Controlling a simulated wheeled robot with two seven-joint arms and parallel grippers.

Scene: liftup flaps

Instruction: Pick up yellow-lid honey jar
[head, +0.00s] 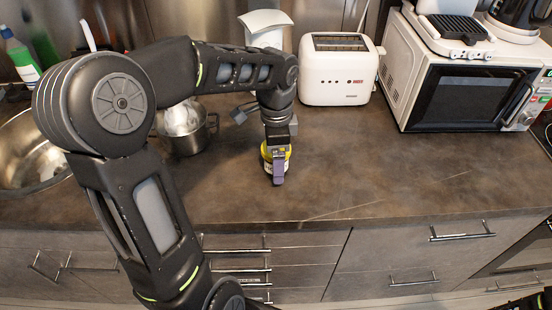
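The yellow-lid honey jar (266,153) stands on the brown countertop, near its front edge and in front of the toaster. My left arm comes in from the left and reaches down over the jar. My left gripper (278,168) is at the jar, with a purple-grey finger in front of it. The gripper hides much of the jar, and the far finger is hidden. I cannot tell whether the fingers are closed on the jar.
A white toaster (338,70) stands behind the jar, and a white microwave (455,90) is at the right. A metal pot (190,135) and a sink (25,155) are at the left. The countertop right of the jar (380,165) is clear.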

